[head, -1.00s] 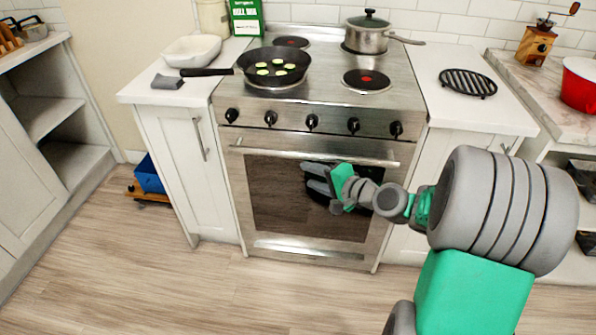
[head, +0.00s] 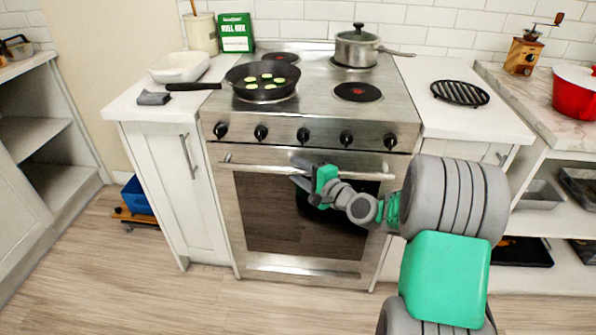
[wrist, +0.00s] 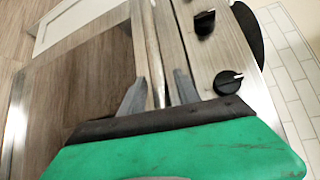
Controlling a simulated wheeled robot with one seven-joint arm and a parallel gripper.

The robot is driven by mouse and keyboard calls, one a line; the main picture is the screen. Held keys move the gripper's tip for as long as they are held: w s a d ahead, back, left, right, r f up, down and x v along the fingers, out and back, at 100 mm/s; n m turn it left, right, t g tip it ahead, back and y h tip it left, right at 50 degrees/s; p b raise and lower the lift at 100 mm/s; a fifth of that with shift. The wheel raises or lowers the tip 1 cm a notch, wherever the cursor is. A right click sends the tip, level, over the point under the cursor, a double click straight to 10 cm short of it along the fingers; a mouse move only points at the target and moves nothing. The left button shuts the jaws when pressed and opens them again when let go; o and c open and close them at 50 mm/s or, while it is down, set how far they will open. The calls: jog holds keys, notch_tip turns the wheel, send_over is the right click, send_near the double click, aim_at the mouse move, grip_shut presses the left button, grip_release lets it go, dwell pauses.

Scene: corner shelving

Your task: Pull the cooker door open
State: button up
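The cooker door (head: 268,220), steel with a dark glass window, is shut in the head view. Its horizontal bar handle (head: 250,168) runs along the top of the door. My gripper (head: 298,172) is at the middle of the handle, in front of the door. In the wrist view my gripper (wrist: 160,82) is open, with one finger on each side of the handle bar (wrist: 153,60). Gaps show between the bar and both fingers, so it is not clamped. The fingertips are partly hidden in the head view.
Several black knobs (head: 304,135) line the panel just above the handle. A frying pan (head: 262,83) with green slices and a lidded pot (head: 356,48) stand on the hob. A white cabinet (head: 170,195) flanks the cooker at left. The floor (head: 200,300) in front is clear.

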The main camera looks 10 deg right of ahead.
grip_shut()
dwell(1.2)
